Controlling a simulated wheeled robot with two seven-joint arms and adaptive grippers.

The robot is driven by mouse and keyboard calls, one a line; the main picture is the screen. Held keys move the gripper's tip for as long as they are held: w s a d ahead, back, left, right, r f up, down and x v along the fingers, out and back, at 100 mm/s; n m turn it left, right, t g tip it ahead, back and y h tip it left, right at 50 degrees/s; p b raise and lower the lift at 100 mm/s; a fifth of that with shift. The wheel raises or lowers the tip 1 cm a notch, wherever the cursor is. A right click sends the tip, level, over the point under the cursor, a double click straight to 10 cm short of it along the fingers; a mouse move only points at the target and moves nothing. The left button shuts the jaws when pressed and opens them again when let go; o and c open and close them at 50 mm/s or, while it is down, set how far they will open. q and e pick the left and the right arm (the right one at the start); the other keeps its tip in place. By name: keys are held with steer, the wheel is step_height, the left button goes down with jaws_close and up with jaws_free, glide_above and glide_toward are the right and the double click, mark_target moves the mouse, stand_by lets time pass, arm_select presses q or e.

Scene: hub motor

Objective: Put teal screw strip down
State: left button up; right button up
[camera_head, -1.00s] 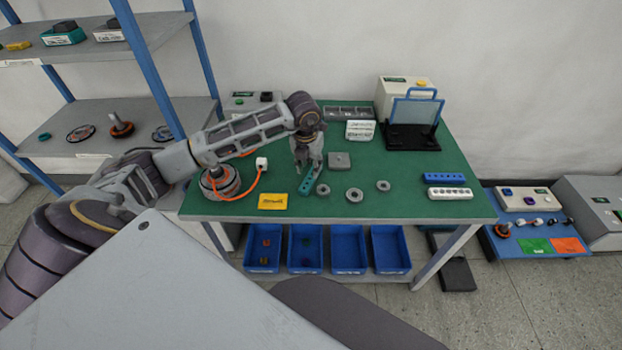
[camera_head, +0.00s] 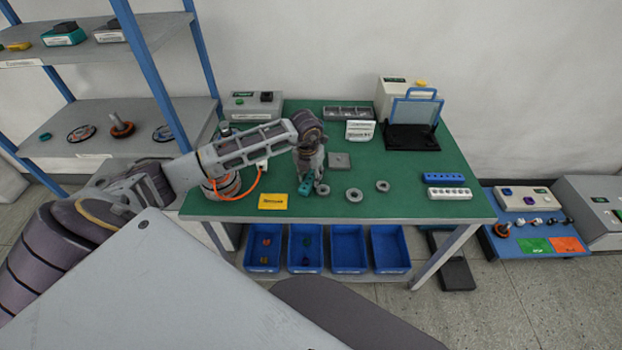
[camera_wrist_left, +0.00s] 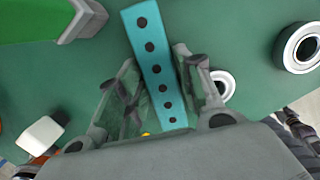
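The teal screw strip (camera_head: 306,187) is at my left gripper (camera_head: 312,176), over the front middle of the green table. In the left wrist view the strip (camera_wrist_left: 158,65), with a row of dark holes, runs lengthwise between the two fingers of my left gripper (camera_wrist_left: 155,62). The fingers lie close along both its edges and look shut on it. I cannot tell whether the strip touches the table. My right gripper is in neither view.
Steel rings (camera_head: 354,195) lie right of the gripper. Blue (camera_head: 445,177) and white (camera_head: 449,193) strips lie right.

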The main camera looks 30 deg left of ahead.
mark_target(311, 176)
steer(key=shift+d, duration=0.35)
arm_select(q)
steer(key=c, duration=0.8)
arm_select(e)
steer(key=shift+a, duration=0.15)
arm_select(q)
steer(key=shift+r, duration=0.7)
step_height(311, 176, up, 7)
steer(key=shift+f, duration=0.1)
steer(key=shift+r, duration=0.9)
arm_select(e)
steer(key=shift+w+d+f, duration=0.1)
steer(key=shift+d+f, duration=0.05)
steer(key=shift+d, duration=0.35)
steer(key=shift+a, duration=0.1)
